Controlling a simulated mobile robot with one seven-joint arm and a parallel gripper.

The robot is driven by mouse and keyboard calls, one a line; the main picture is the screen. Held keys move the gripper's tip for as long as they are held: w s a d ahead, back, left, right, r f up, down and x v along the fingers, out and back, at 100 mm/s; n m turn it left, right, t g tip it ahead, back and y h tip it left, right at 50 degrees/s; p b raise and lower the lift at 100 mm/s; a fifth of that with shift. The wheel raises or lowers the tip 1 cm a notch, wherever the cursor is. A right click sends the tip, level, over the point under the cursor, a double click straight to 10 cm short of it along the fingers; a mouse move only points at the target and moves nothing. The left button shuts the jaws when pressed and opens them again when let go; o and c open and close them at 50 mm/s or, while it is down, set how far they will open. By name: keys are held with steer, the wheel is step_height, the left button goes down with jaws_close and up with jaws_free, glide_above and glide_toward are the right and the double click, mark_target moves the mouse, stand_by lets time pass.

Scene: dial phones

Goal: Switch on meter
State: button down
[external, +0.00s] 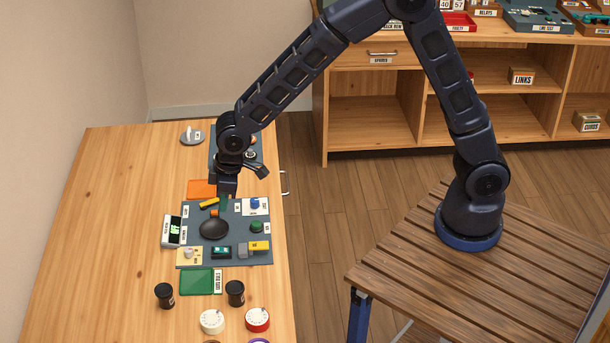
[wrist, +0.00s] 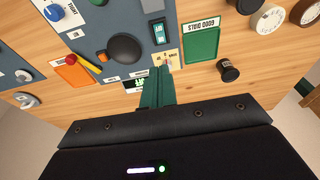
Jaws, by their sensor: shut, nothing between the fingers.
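The meter (external: 173,231) is a small white box with a dark display lit with green characters, at the left edge of the grey panel. Part of it seems to show beside my fingers in the wrist view (wrist: 133,86). A cream plate with a small pale knob or switch (external: 190,253) is at the panel's near left corner; it also shows in the wrist view (wrist: 166,58), just beyond my fingertips. My gripper (external: 223,208) points down over the far part of the panel, fingers together and empty. In the wrist view its green fingers (wrist: 158,75) are shut.
The grey panel (external: 237,222) carries a black round dial (external: 214,229), a blue knob (external: 255,203) and a green knob (external: 257,227). An orange tray (external: 201,188) and a green tray (external: 199,282) flank it. Two black cylinders and several dials stand nearer. The table's left side is clear.

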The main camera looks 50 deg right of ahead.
mark_target(218, 248)
steer(key=f, duration=0.4)
steer(key=w+a+f, duration=0.1)
steer(key=f, duration=0.4)
steer(key=w+a+f, duration=0.1)
steer(key=f, duration=0.3)
steer(key=shift+f, duration=0.3)
